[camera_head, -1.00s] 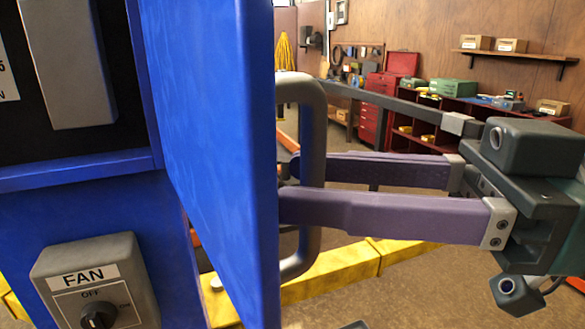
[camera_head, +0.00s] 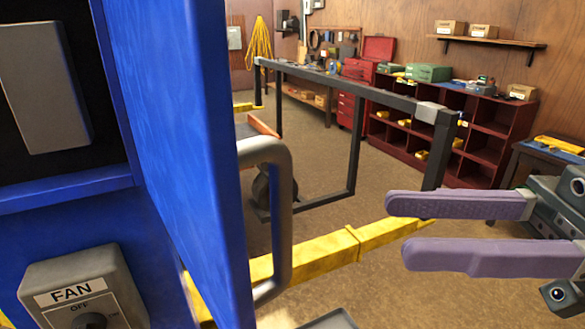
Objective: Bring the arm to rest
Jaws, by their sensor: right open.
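My right gripper (camera_head: 408,229) is at the right edge of the head view. Its two purple fingers are apart with nothing between them, and they point left. To its left is a grey loop handle (camera_head: 281,215) on the open blue door (camera_head: 190,140); a clear gap lies between the fingertips and the handle. The door belongs to a blue cabinet (camera_head: 65,195) with a FAN switch box (camera_head: 85,285) at lower left. My left gripper is not in view.
A dark metal frame (camera_head: 340,88) stands behind the gripper. A yellow beam (camera_head: 330,247) runs along the floor below it. A red shelf unit (camera_head: 470,135), a red tool cabinet (camera_head: 352,98) and a wall shelf (camera_head: 490,41) are at the back. Open brown floor (camera_head: 310,180) lies between.

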